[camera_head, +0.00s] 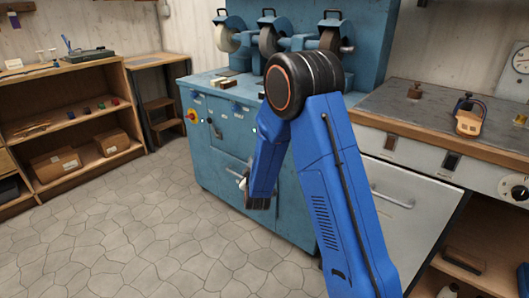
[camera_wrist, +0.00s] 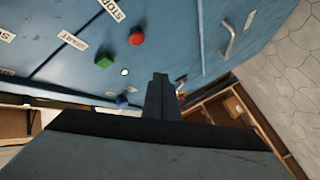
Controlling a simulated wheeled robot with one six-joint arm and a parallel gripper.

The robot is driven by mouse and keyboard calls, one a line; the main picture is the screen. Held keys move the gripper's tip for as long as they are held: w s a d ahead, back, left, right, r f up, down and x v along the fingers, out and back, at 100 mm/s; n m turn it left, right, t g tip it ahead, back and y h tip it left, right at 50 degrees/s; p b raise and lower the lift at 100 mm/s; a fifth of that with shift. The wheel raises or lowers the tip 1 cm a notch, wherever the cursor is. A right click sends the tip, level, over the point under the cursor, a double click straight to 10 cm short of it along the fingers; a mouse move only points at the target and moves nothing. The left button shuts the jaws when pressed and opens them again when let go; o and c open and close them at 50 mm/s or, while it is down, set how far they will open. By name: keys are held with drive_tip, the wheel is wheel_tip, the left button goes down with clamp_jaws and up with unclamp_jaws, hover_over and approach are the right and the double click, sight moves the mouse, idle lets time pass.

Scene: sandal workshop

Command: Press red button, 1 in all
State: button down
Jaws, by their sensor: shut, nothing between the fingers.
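The red button (camera_wrist: 137,39) is a round knob on the blue machine panel in the wrist view, beside a label reading STOP. It lies above and slightly left of my gripper's tip and looks apart from it. My gripper (camera_wrist: 160,77) is shut and empty, pointing toward the panel. In the head view my arm hides most of my gripper and part of the cabinet front.
The blue grinder cabinet (camera_head: 225,155) carries several wheels on top. A red knob on a yellow base (camera_head: 192,115) sits at its left edge. A metal handle (camera_wrist: 230,40) sticks out from the panel. Wooden shelves (camera_head: 75,120) stand left; a drawer bench (camera_head: 420,185) stands right. The stone floor is clear.

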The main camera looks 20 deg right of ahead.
drive_tip(key=w+d, duration=0.3)
drive_tip(key=d, duration=0.2)
drive_tip(key=shift+w, duration=0.3)
drive_tip(key=shift+d, duration=0.1)
idle(1.9)
drive_tip(key=shift+w+d, duration=0.2)
drive_tip(key=shift+d, duration=0.05)
drive_tip(key=shift+w+d, duration=0.3)
idle(1.0)
drive_tip(key=shift+s+a, duration=0.1)
idle(0.3)
drive_tip(key=shift+s+a, duration=0.45)
drive_tip(key=shift+a, duration=0.15)
drive_tip(key=shift+s+a, duration=0.75)
drive_tip(key=shift+a, duration=0.25)
drive_tip(key=shift+s+a, duration=0.7)
drive_tip(key=shift+a, duration=0.3)
